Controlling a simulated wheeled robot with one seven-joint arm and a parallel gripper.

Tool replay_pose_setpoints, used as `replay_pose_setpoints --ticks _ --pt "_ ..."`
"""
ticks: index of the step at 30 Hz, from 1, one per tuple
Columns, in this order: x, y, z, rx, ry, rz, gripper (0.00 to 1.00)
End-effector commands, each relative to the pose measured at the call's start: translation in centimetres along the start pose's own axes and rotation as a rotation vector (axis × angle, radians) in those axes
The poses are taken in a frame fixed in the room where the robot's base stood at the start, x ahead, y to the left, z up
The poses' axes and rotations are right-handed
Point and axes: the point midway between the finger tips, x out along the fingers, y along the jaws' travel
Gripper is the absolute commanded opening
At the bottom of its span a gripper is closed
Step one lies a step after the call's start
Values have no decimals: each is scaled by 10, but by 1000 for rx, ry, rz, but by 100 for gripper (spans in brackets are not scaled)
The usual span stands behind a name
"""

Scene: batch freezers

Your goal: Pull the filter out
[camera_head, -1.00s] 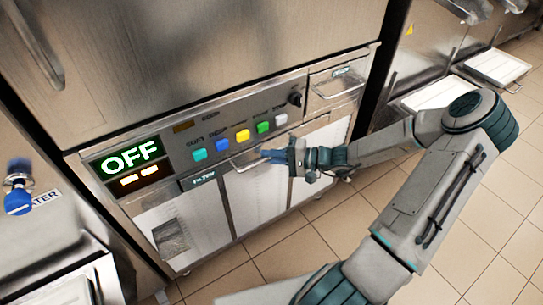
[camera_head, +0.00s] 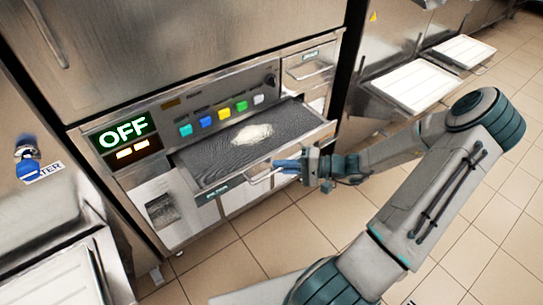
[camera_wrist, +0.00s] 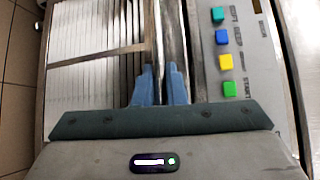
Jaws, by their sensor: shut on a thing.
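The filter (camera_head: 212,160) is a wide, shallow tray with a dark mesh bed, standing out from its slot below the button panel in the head view. A pale powdery heap (camera_head: 252,133) lies on the mesh. Its front edge carries a FILTER label and a metal bar handle (camera_head: 262,178). My gripper (camera_head: 279,165) is shut on the filter's handle at its right part. In the wrist view my gripper's blue fingers (camera_wrist: 161,85) close around a thin metal bar between them; the mesh does not show clearly there.
The machine's display (camera_head: 124,131) reads OFF, with coloured buttons (camera_head: 222,114) beside it. A smaller drawer (camera_head: 311,65) sits at upper right. White trays (camera_head: 416,86) stand on the right. A blue-handled WATER tap (camera_head: 27,168) is at left. Tiled floor in front is open.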

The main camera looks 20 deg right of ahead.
Motion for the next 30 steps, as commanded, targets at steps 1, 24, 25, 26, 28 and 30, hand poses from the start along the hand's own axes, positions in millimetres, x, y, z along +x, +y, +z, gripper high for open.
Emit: replay_pose_setpoints --ticks 1,24,25,26,28,30 --pt "-10 0 10 2 -1 0 0" --pt "-51 14 46 1 6 -4 0" --pt "-51 14 46 1 6 -4 0" --pt "-51 14 46 1 6 -4 19" --pt "-50 14 46 1 5 -4 33" --pt "-50 14 46 1 3 -3 33"
